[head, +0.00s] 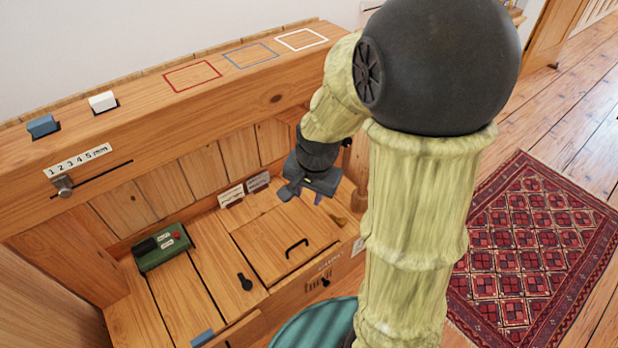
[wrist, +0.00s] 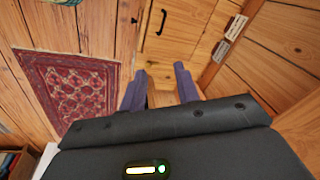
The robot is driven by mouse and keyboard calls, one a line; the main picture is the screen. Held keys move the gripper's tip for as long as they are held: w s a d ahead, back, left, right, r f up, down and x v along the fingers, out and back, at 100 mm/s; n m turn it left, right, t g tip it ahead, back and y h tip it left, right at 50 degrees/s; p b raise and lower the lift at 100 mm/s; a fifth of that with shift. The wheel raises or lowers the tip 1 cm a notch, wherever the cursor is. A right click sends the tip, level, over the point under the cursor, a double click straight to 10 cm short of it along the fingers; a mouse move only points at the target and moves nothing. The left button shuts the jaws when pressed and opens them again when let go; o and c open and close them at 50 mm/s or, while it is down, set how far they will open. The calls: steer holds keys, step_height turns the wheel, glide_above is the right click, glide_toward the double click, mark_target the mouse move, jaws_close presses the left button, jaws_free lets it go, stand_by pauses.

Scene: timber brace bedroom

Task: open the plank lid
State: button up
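The plank lid (head: 270,238) is a square wooden panel in the top of the low timber bench, and it lies flat and closed. It has a black bar handle (head: 297,248) near its front edge. In the wrist view the lid (wrist: 183,28) is at the top, with its handle (wrist: 162,22) to the left of its middle. My gripper (head: 301,195) is above and behind the lid in the head view, apart from it. In the wrist view its two purple fingers (wrist: 160,90) stand apart with nothing held between them.
A green box (head: 163,248) with a red button sits left of the lid. A black keyhole-shaped fitting (head: 245,283) is on the boards nearby. Small cards (head: 231,196) stand behind the lid. A beam (head: 140,128) with a slider runs above. A red rug (head: 530,250) lies right.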

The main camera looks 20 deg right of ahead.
steer(key=shift+s+r+n+p, duration=0.15)
steer(key=shift+r+n+p, duration=0.2)
steer(key=shift+r, duration=0.4)
steer(key=shift+c, duration=0.2)
steer(key=c, duration=0.4)
steer(key=shift+s+a+n, duration=0.1)
steer(key=shift+s+n, duration=0.15)
steer(key=shift+s, duration=0.05)
jaws_close()
steer(key=s+n, duration=0.3)
steer(key=n, duration=0.2)
steer(key=s+n, duration=0.2)
steer(key=shift+s+a, duration=0.3)
steer(key=shift+a, duration=0.1)
